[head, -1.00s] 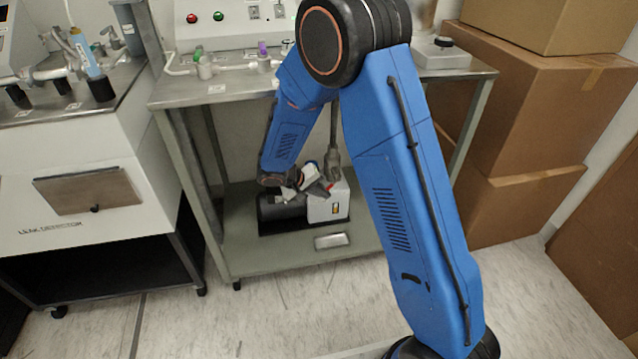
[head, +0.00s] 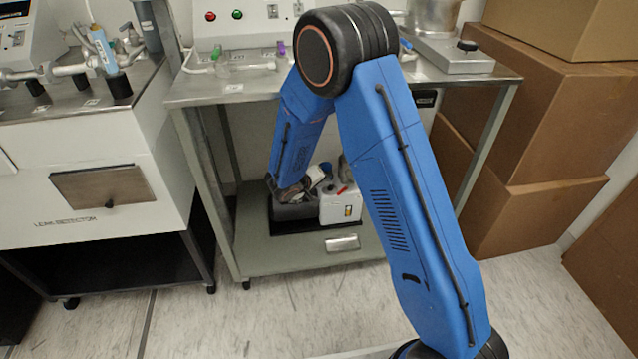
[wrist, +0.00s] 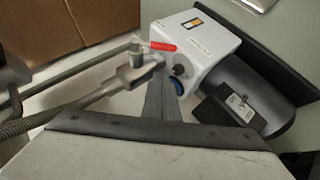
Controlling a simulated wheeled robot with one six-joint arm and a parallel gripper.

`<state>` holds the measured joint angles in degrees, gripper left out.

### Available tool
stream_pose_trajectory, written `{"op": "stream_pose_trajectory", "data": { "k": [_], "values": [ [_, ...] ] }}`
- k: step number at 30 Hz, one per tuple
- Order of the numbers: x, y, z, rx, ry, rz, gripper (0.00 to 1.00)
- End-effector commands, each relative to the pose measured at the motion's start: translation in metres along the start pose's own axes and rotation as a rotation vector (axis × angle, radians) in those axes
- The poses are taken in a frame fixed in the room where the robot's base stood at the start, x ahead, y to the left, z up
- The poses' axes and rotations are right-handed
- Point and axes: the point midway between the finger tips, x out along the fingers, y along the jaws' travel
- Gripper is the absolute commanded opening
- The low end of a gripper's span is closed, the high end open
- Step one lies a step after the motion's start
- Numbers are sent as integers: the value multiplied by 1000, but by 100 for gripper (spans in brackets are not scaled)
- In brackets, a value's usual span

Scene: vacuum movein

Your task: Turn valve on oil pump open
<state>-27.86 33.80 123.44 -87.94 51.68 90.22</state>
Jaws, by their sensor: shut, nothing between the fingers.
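The oil pump is on the lower shelf of the metal cart. Its white box (head: 341,206) and dark grey motor (head: 294,211) show in the head view, partly behind my arm. In the wrist view, the white box (wrist: 196,52) carries the grey metal valve (wrist: 138,68) with a red handle (wrist: 163,46) pointing right. The red handle also shows small in the head view (head: 342,190). My gripper (wrist: 160,84) is shut and empty, its fingers just below the valve in the picture. Contact cannot be told. A blue part (wrist: 177,86) is partly hidden beside the fingertips.
A ribbed hose and pipe (wrist: 90,97) run left from the valve. The cart's tabletop (head: 235,88) and legs surround the pump area. Cardboard boxes (head: 535,130) stand at the right, and the leak detector cabinet (head: 80,190) at the left. The floor in front is clear.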

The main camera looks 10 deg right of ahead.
Motion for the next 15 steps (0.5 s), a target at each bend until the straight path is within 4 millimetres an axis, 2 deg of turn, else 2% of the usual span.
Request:
{"op": "stream_pose_trajectory", "data": {
  "k": [4, 9, 15],
  "values": [
    [26, 0, 0, -1, -2, 2, 0],
    [41, 0, 18, -2, -2, 1, 0],
    [49, 0, 27, -2, 0, 0, 0]
  ]
}}
